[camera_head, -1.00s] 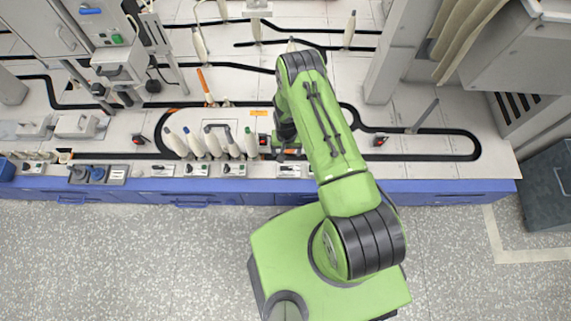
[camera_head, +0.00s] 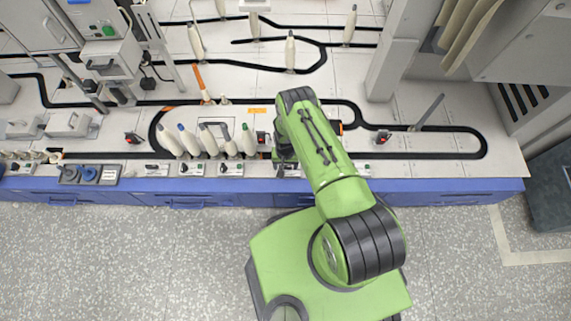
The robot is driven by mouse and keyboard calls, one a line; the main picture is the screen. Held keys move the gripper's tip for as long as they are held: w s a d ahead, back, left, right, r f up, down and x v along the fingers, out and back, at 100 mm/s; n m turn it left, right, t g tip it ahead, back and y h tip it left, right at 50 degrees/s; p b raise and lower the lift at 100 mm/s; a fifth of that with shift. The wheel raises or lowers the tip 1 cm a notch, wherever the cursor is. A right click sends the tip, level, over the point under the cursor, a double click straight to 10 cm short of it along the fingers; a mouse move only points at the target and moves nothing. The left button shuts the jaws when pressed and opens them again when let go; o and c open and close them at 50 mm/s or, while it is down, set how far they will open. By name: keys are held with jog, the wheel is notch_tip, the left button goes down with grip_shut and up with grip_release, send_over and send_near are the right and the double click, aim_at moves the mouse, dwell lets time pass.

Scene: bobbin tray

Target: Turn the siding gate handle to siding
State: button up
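My green arm reaches from my base over the front edge of the bench. My gripper (camera_head: 284,162) is under the arm's far end, at the front strip of the bench. The arm hides most of it, so its fingers and anything between them do not show clearly. I cannot tell for certain which part is the siding gate handle. An orange bar (camera_head: 201,83) stands slanted beside the black track, left of the arm. Small red-and-black fittings sit along the track, one at the left (camera_head: 133,138), one beside my gripper (camera_head: 262,137) and one at the right (camera_head: 382,137).
Pale bobbins (camera_head: 188,140) stand in a row just left of my gripper. Another bobbin (camera_head: 290,52) stands behind the arm. A grey post (camera_head: 395,65) rises right of it. A dark slanted bar (camera_head: 428,112) stands at the right. The right bench end is mostly clear.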

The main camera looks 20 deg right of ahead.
jog(key=c, duration=0.8)
jog(key=shift+o, duration=0.2)
jog(key=n, duration=0.5)
jog(key=shift+w+n, duration=0.1)
jog(key=shift+n, duration=0.3)
jog(key=n, duration=0.5)
jog(key=shift+w+n, duration=0.1)
jog(key=shift+n, duration=0.6)
jog(key=o, duration=1)
